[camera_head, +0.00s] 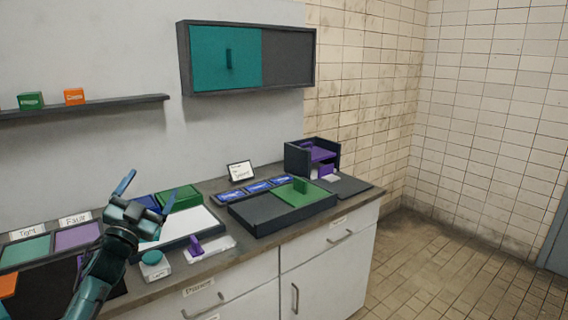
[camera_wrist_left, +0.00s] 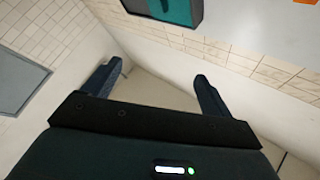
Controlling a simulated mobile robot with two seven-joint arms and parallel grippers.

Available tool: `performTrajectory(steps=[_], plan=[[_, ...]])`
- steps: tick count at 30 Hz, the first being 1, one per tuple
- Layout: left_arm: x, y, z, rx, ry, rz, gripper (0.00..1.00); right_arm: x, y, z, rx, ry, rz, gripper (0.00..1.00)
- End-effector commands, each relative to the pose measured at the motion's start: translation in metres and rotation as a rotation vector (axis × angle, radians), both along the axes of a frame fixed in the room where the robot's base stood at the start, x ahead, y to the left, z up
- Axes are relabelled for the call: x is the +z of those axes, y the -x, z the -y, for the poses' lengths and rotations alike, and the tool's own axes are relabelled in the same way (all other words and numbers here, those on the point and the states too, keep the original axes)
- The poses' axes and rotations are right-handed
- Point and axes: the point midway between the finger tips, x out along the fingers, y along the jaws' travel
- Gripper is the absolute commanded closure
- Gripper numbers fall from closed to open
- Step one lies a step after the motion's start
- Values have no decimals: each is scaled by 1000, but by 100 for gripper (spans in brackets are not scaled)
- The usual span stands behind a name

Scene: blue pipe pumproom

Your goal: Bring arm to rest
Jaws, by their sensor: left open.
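My left gripper (camera_head: 146,192) is raised above the left part of the counter in the head view, its arm coming in from the lower left. Its two blue fingers stand apart with nothing between them. In the left wrist view the same open gripper (camera_wrist_left: 158,88) points toward the upper wall and ceiling area, with only pale surface between its fingers. My right gripper is in neither view.
Below the left gripper, the counter (camera_head: 170,288) holds trays, a white panel (camera_head: 190,224) and a purple-handled block (camera_head: 196,246). A dark tray with a green lid (camera_head: 303,192) lies farther right. A wall cabinet (camera_head: 228,58) and shelf (camera_head: 110,105) hang behind. Floor at right is clear.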

Motion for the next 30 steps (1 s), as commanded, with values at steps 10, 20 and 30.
performTrajectory(steps=[10,20,30], plan=[[-87,-20,-52,238,210,-477,15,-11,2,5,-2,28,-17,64],[-210,52,11,153,202,-681,15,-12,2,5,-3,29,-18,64],[-336,232,108,5,266,-949,15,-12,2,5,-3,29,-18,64]])
